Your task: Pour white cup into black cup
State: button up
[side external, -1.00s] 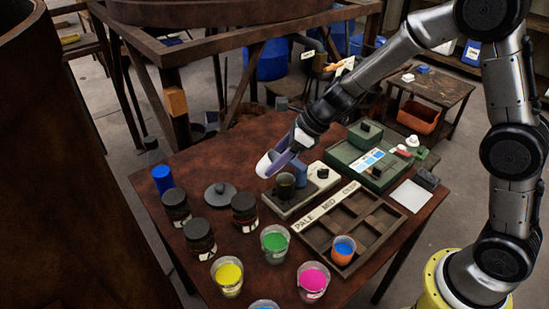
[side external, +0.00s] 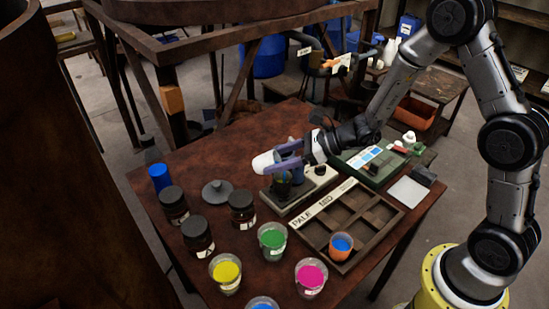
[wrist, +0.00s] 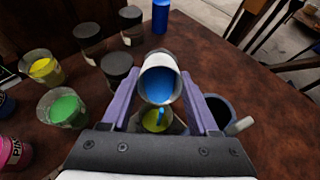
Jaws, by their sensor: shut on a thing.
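My gripper (side external: 279,159) has purple fingers and is shut on the white cup (side external: 263,162), held tilted above the black cup (side external: 283,188). In the wrist view the white cup (wrist: 158,62) lies between the fingertips, its mouth facing the camera with blue inside. The black cup (wrist: 154,129) is below that mouth, partly hidden, with yellow inside. A narrow blue streak shows in front of the yellow, below the white cup's lip.
A dark blue mug (wrist: 219,108) stands close beside the black cup. Dark lidded jars (side external: 197,233) and cups of yellow (side external: 226,273), green (side external: 272,240) and pink (side external: 310,278) stand nearby. A divided wooden tray (side external: 350,222) lies to the right.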

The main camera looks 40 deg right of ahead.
jog(key=shift+s+d+f+t+y, duration=0.15)
jog(key=shift+d+t+y, duration=0.05)
jog(key=shift+t+y, duration=0.2)
jog(key=t+y, duration=0.2)
jog(key=shift+s+d+t+y, duration=0.25)
jog(key=shift+s+t+y, duration=0.05)
jog(key=shift+s+d+r+t+y, duration=0.15)
jog(key=shift+s+d+t+y, duration=0.1)
jog(key=shift+t+y, duration=0.55)
jog(key=shift+s+d+r+t+y, duration=0.1)
jog(key=shift+d+t+y, duration=0.1)
jog(key=shift+t+y, duration=0.6)
jog(key=shift+s+t+y, duration=0.15)
jog(key=shift+t+y, duration=0.15)
dwell(0.9)
jog(key=shift+g+h, duration=0.5)
notch_tip(320, 180, up, 5)
jog(key=shift+a+r, duration=0.15)
jog(key=shift+w, duration=0.2)
